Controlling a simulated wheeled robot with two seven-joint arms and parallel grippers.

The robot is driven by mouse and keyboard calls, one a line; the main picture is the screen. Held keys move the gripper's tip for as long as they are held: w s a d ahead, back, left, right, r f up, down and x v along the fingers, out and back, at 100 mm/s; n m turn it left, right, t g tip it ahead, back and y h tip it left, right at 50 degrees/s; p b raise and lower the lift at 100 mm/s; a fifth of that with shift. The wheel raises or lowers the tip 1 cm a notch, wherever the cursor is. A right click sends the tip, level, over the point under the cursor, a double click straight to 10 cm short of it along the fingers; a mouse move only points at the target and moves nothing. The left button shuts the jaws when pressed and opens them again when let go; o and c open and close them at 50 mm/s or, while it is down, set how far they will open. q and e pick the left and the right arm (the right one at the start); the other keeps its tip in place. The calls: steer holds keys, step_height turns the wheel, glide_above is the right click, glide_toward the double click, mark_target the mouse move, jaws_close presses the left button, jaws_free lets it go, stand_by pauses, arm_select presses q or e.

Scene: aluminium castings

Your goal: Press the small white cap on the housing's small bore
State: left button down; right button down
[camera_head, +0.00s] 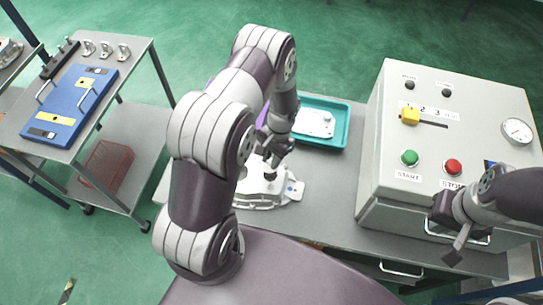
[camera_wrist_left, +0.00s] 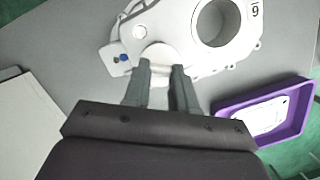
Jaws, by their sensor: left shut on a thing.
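The white housing (camera_head: 258,197) lies on the grey bench below my left gripper (camera_head: 270,172). In the left wrist view the housing (camera_wrist_left: 183,45) shows a large round bore and a tab with a blue spot. My left gripper (camera_wrist_left: 161,68) is shut on a pale rounded piece (camera_wrist_left: 157,50), which looks like the small white cap, at the housing's near edge. The fingers and cap hide the spot under them, so I cannot tell whether cap and housing touch. My right gripper (camera_head: 456,242) hangs before the control box, its jaw state unclear.
A teal tray (camera_head: 345,128) with white parts stands behind the housing. A purple tray (camera_wrist_left: 298,128) lies at the right of the left wrist view. The control box (camera_head: 400,130) with buttons takes up the bench's right. A trolley (camera_head: 130,75) stands at the left.

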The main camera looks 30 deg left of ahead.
arm_select(q)
steer(key=shift+w+b+x, duration=0.2)
steer(key=shift+b+x, duration=0.35)
steer(key=shift+x, duration=0.4)
steer(key=shift+w+b+x, duration=0.2)
steer(key=shift+b+x, duration=0.35)
steer(key=shift+x, duration=0.35)
steer(key=shift+d+f+b, duration=0.2)
steer(key=shift+f+b, duration=0.75)
steer(key=shift+f, duration=0.3)
steer(key=c, duration=0.8)
jaws_free()
steer(key=shift+w+r, duration=0.15)
steer(key=shift+r, duration=0.2)
steer(key=b+v, duration=0.2)
steer(key=v, duration=1)
steer(key=shift+b, duration=0.4)
